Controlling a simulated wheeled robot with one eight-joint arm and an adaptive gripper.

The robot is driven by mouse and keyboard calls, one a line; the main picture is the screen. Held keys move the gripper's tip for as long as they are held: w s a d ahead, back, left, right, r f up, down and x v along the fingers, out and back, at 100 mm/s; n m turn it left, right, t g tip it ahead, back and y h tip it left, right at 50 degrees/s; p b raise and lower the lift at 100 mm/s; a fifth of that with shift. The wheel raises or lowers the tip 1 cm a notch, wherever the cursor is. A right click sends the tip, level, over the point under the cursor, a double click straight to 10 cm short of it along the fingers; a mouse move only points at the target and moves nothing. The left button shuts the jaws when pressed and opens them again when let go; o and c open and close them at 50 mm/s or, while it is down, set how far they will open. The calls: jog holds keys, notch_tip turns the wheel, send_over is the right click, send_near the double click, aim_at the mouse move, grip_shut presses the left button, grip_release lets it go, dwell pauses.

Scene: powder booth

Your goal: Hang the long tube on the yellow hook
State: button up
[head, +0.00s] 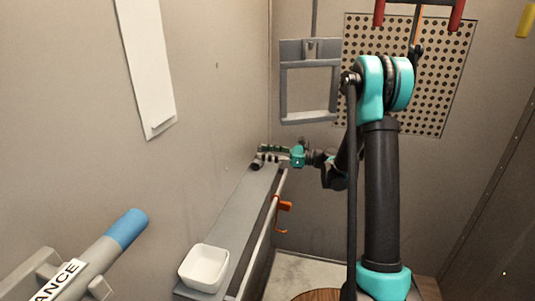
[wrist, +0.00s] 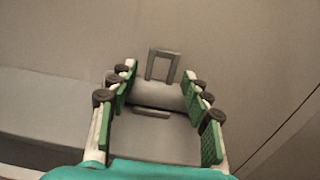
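My gripper (head: 270,157) is at the far end of the grey ledge along the left wall, level with or just above it. In the wrist view my gripper (wrist: 157,85) is open, its green-padded fingers wide apart. Between and beyond them shows a grey piece with a squared loop (wrist: 163,66); I cannot tell whether it is touched. A yellow piece (head: 527,20), cut off at the top right edge of the head view, may be the yellow hook. I cannot pick out the long tube for certain; a thick grey tube with a blue end (head: 125,224) lies at lower left.
A white bowl (head: 204,268) stands on the ledge's near end (head: 225,215). An orange hook (head: 284,207) sticks out from the ledge's front rail. A grey frame (head: 309,118) hangs at the back beside a perforated panel (head: 440,75). Red pieces (head: 456,14) show at the top.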

grip_shut()
jog(key=shift+r, duration=2.5)
